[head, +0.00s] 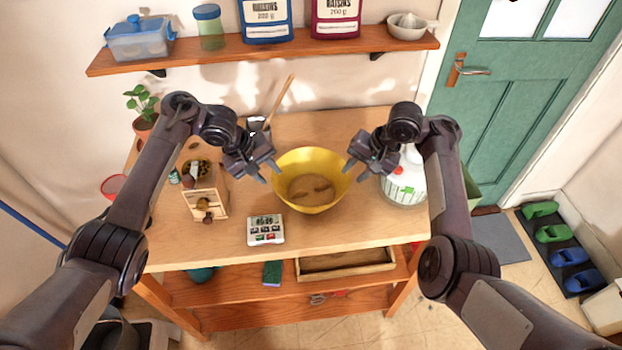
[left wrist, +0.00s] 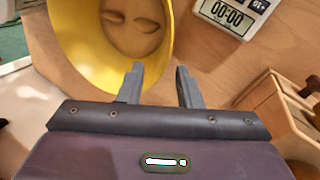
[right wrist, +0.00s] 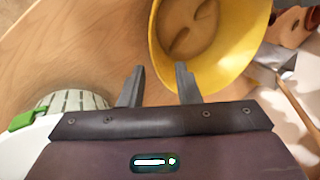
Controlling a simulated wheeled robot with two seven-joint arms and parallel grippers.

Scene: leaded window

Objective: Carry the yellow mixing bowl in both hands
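The yellow mixing bowl (head: 312,205) stands upright on the wooden table, with brown contents inside. My left gripper (head: 270,175) is at the bowl's left rim, its fingers apart. In the left wrist view the bowl (left wrist: 85,60) reaches behind one finger, and its rim edge runs between the two fingers (left wrist: 158,85). My right gripper (head: 354,172) is at the right rim, also with fingers apart. In the right wrist view the bowl's rim (right wrist: 225,80) likewise passes between the fingers (right wrist: 160,84). I cannot tell whether any finger touches the bowl.
A white kitchen timer (head: 266,230) lies in front of the bowl. A wooden spoon (head: 280,100) stands behind. A shelf (head: 265,52) hangs above.

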